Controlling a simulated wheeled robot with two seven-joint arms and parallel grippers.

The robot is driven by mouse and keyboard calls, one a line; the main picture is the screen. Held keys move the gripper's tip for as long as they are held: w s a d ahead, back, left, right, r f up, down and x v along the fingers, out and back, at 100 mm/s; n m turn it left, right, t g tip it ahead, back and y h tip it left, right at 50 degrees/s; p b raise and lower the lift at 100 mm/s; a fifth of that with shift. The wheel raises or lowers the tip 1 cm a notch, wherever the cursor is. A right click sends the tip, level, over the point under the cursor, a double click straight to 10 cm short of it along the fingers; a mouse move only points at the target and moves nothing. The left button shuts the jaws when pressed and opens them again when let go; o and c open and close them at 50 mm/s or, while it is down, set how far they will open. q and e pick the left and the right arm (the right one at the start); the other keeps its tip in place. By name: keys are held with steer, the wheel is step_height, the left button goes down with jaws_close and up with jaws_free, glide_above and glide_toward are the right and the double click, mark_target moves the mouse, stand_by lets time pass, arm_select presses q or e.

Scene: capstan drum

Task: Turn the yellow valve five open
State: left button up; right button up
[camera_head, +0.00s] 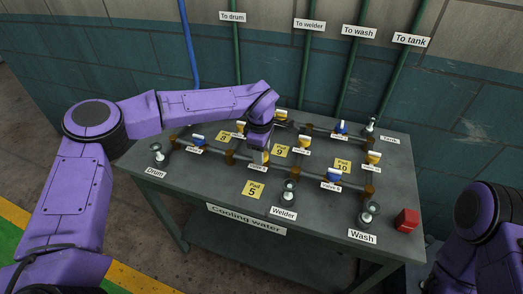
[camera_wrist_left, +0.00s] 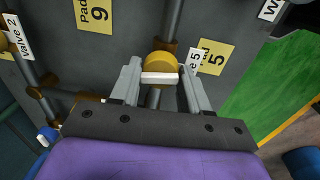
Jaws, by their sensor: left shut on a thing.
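Yellow valve five (camera_wrist_left: 160,61) sits on a grey pipe and has a white bar handle (camera_wrist_left: 160,78). The handle lies crosswise to the pipe in the left wrist view. Its label (camera_wrist_left: 193,62) is partly covered by a finger. My left gripper (camera_wrist_left: 159,74) has one finger at each end of the handle and is shut on it. In the head view my left gripper (camera_head: 261,147) comes down over the valve from above and hides most of it. My right gripper is out of the picture; only part of the right arm shows at the right edge.
The grey table (camera_head: 205,185) carries a pipe network with other yellow and blue valves, such as a blue valve (camera_head: 334,175). Upright fittings stand at Drum (camera_head: 157,153), Welder (camera_head: 289,190) and Wash. A red box (camera_head: 407,220) sits at the right corner.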

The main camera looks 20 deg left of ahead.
mark_target(265, 155)
arm_select(q)
steer(key=n, duration=0.4)
steer(key=shift+f+n, duration=0.1)
steer(key=shift+n, duration=0.2)
steer(key=n, duration=0.3)
steer(key=shift+d+n+y+b, duration=0.1)
steer(key=shift+n+y+b, duration=0.2)
steer(key=shift+b, duration=0.1)
steer(key=n+b, duration=0.1)
steer(key=n, duration=0.3)
steer(key=shift+n+g+b, duration=0.3)
steer(key=shift+n+b, duration=0.25)
steer(key=shift+n, duration=1.15)
steer(key=o, duration=1)
steer(key=shift+w, duration=0.1)
steer(key=r, duration=0.3)
steer(key=r+b, duration=0.1)
steer(key=r, duration=0.3)
steer(key=d+r, duration=0.1)
steer(key=r, duration=0.2)
steer(key=shift+r+b, duration=0.3)
steer(key=shift+r, duration=0.05)
